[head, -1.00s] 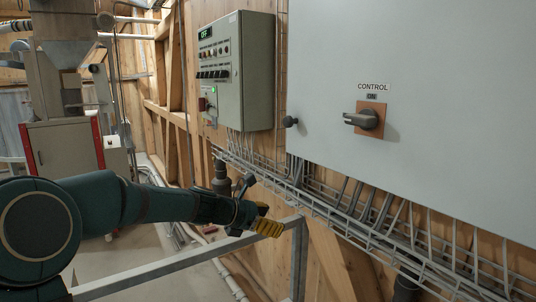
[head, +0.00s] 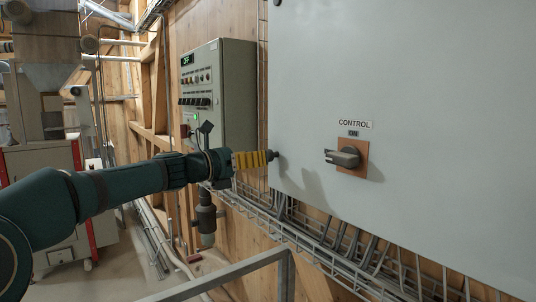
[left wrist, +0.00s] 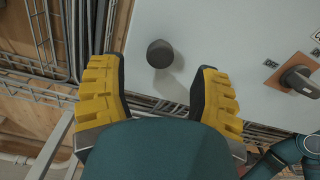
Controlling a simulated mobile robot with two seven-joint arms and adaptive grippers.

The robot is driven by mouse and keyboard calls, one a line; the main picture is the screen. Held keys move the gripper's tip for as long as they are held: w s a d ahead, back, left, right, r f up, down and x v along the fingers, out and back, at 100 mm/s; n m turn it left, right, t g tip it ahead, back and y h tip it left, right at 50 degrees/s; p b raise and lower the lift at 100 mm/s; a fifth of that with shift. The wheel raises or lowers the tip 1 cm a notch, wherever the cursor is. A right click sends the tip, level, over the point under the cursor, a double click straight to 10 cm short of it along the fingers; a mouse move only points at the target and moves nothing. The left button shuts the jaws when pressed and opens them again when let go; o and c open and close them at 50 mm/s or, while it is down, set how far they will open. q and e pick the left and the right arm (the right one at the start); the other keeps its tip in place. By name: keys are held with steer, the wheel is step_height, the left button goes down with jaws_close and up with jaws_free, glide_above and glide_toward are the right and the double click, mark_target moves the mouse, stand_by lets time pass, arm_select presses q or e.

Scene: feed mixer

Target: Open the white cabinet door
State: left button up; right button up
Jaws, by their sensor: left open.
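The white cabinet door (head: 400,80) fills the right of the head view and looks closed. A dark round knob (head: 274,156) sits near its left edge. In the left wrist view the knob (left wrist: 160,53) lies just beyond and between the fingertips. My left gripper (head: 268,158) has yellow fingers and is open. It also shows in the left wrist view (left wrist: 160,75), with its fingers on both sides of an empty gap. A rotary switch (head: 345,157) on an orange plate is on the door, under a CONTROL label. My right gripper is not seen.
A smaller control box (head: 225,100) with buttons is on the wooden wall to the left. A wire cable tray (head: 310,235) runs below the cabinet. A grey metal rail (head: 235,272) stands in front, low down.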

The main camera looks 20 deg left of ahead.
mark_target(268, 155)
arm_select(q)
steer(key=x, duration=0.5)
steer(key=shift+p, duration=0.35)
steer(key=shift+s, duration=0.1)
jaws_close()
